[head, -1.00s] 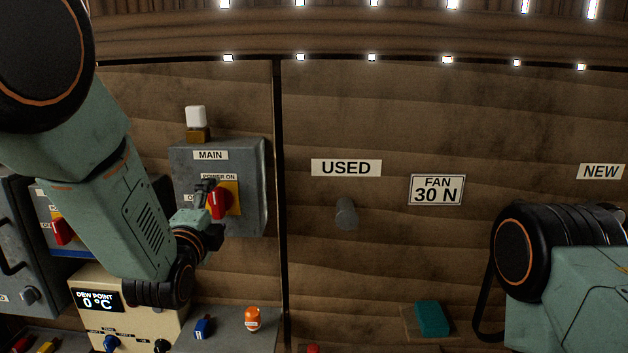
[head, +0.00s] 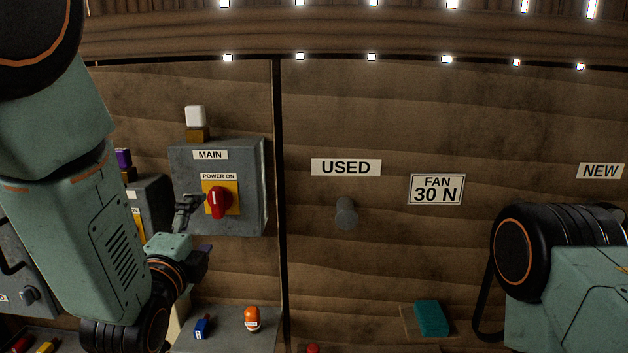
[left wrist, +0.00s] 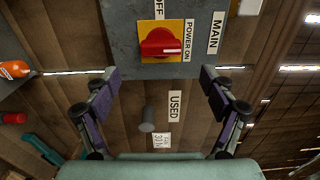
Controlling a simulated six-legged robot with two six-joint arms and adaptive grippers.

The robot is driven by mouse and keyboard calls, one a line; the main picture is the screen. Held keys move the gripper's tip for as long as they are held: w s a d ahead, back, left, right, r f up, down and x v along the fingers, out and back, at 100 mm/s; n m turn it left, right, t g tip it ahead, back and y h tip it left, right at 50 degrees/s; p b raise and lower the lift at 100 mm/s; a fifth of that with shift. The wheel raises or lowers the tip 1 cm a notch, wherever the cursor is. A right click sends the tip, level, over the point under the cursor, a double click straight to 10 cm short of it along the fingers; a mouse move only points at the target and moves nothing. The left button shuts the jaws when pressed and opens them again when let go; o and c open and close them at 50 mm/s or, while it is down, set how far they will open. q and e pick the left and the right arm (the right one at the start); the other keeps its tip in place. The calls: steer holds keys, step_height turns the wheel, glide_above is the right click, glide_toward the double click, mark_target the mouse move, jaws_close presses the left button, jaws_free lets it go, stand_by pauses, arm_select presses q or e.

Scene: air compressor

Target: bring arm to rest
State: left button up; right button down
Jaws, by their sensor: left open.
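My left arm comes in from the left in the head view, and its left gripper (head: 190,208) is just left of the red rotary switch (head: 219,202) on the grey MAIN box (head: 252,190). In the left wrist view the left gripper (left wrist: 160,92) is open and empty, its two fingers wide apart. The red switch (left wrist: 161,42) on its yellow plate shows ahead of the fingers, apart from them. Its handle stands upright in the head view, below the POWER ON label. Only links of my right arm (head: 560,270) show at the right; its gripper is out of view.
A grey peg (head: 346,213) sticks out under the USED sign (head: 346,167). An orange object (head: 252,318) and a small blue object (head: 202,327) are on the grey surface below. A teal block (head: 431,318) lies at the lower right. Another grey box (head: 150,205) stands behind my left arm.

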mark_target(215, 204)
arm_select(q)
steer(key=w, duration=0.7)
steer(key=shift+w, duration=0.15)
steer(key=shift+w+d, duration=0.1)
steer(key=shift+w, duration=0.1)
steer(key=n+p, duration=0.1)
steer(key=n, duration=0.1)
steer(key=n+p, duration=0.1)
steer(key=n, duration=0.1)
steer(key=shift+r+n, duration=0.2)
steer(key=shift+n, duration=0.1)
steer(key=n+p, duration=0.3)
steer(key=n, duration=0.1)
steer(key=shift+n, duration=0.3)
steer(key=n+p, duration=0.2)
steer(key=n, duration=0.2)
steer(key=shift+n+p, duration=0.35)
steer(key=shift+n, duration=0.05)
steer(key=n+p, duration=0.2)
steer(key=n, duration=0.1)
steer(key=shift+n, duration=0.4)
steer(key=shift+s+f, duration=0.1)
steer(key=shift+s, duration=0.85)
